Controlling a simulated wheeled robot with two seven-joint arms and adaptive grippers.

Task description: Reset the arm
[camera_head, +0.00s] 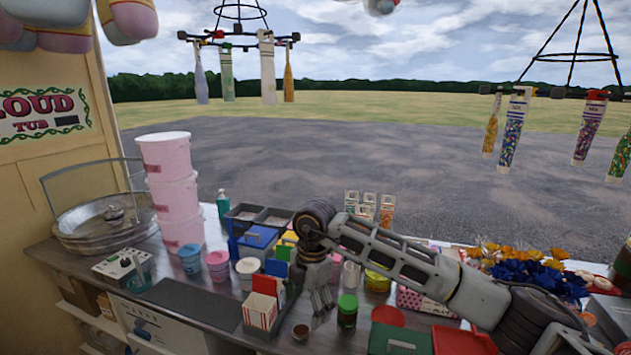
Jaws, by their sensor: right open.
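My right arm comes in from the lower right and reaches across the counter. Its gripper (321,300) points down over the front part of the counter. It is open, with nothing seen between its fingers. A red-and-white striped box (261,311) stands just left of it. A jar with a green lid (347,310) stands just right of it. My left gripper is not in view.
Stacked pink tubs (175,190) and a metal pan (103,220) stand at the left. Blue and orange flowers (530,268) and a red tray (462,341) lie at the right. Racks of hanging bottles (240,40) are above. A dark mat (188,300) on the counter's front left is bare.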

